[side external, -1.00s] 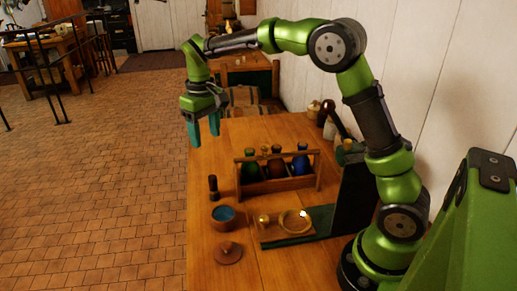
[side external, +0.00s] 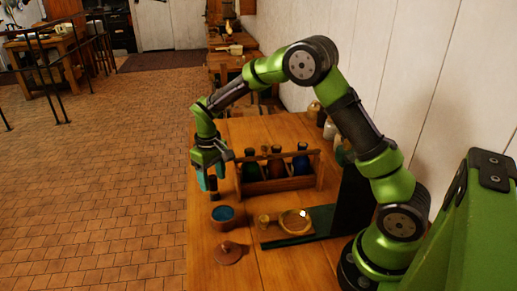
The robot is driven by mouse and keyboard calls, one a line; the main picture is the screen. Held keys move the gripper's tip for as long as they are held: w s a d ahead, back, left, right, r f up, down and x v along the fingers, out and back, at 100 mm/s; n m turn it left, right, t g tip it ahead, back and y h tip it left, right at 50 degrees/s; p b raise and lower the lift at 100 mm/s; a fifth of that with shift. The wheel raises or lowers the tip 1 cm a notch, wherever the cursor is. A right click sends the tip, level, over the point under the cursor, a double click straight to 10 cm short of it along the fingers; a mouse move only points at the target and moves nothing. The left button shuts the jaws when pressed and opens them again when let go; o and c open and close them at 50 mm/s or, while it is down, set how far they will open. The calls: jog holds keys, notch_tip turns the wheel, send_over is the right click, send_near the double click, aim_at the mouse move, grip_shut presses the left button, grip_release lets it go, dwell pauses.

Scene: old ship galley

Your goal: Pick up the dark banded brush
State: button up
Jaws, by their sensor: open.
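The dark banded brush (side external: 213,186) stands upright near the left edge of the wooden table, a small dark cylinder with a lighter band. My gripper (side external: 211,181) points down above it with its two teal fingers spread and nothing held. The fingertips are close around the brush's upper part in the picture; I cannot tell whether the brush is truly between them or still below or behind them. The brush's top is partly hidden by the gripper.
A wooden caddy (side external: 281,186) with several coloured bottles stands just right of my gripper. A round pot (side external: 222,222) with blue contents and a wooden lid (side external: 228,254) lie in front. A green-based brass scale (side external: 287,242) is at right. The floor is clear left of the table.

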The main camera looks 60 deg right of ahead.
notch_tip(320, 180, down, 2)
jog(key=shift+f, duration=0.2)
grip_shut()
jog(key=shift+r, duration=0.2)
notch_tip(320, 180, up, 10)
jog(key=shift+f, duration=0.1)
dwell(0.4)
